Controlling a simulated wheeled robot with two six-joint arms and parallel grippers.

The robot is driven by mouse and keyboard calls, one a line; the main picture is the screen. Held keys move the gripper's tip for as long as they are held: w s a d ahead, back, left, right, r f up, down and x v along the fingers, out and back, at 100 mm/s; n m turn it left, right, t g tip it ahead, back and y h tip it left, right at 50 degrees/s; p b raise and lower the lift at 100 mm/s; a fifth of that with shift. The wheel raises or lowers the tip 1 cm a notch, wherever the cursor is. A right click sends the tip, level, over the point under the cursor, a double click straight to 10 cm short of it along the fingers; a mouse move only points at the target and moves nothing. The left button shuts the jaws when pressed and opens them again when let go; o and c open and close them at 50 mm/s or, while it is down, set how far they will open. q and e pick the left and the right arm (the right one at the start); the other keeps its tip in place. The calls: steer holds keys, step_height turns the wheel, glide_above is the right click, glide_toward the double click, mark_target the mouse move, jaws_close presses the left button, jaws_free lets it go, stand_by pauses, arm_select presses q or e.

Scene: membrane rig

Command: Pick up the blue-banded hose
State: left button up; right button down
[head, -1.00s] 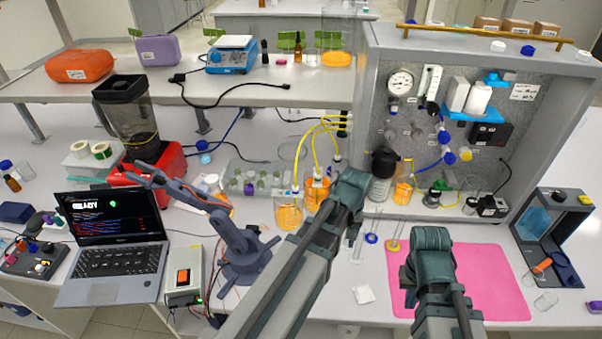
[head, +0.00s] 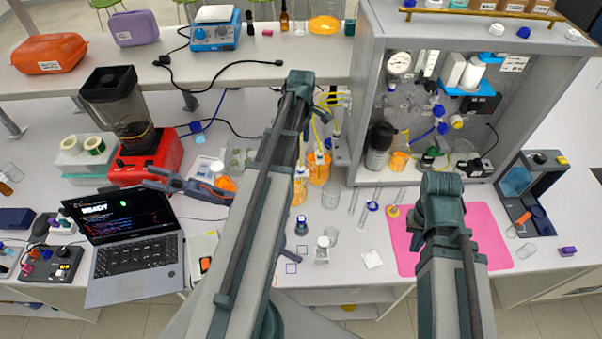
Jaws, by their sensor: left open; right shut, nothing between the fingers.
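Thin yellow hoses (head: 322,108) run from the rig's left side to the orange-filled flasks (head: 318,168). My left arm covers part of them, and I cannot make out a blue band on any hose. A blue tube (head: 424,134) runs across the rig panel. My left arm rises in front of the bench, its top joint close to the yellow hoses.
The grey rig cabinet (head: 350,60) stands at the back right. A laptop (head: 130,240), a red blender (head: 145,158) and a small bottle (head: 302,225) stand further left.

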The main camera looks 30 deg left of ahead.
arm_select(q)
steer(key=b, duration=0.7)
glide_above(301, 167)
steer(key=f, duration=0.7)
steer(key=shift+s+d+f, duration=0.15)
steer(key=shift+d+f, duration=0.05)
steer(key=shift+f, duration=0.2)
step_height(301, 167, down, 5)
steer(key=b, duration=0.5)
steer(key=shift+a+f, duration=0.15)
steer(key=shift+c, duration=0.4)
jaws_close()
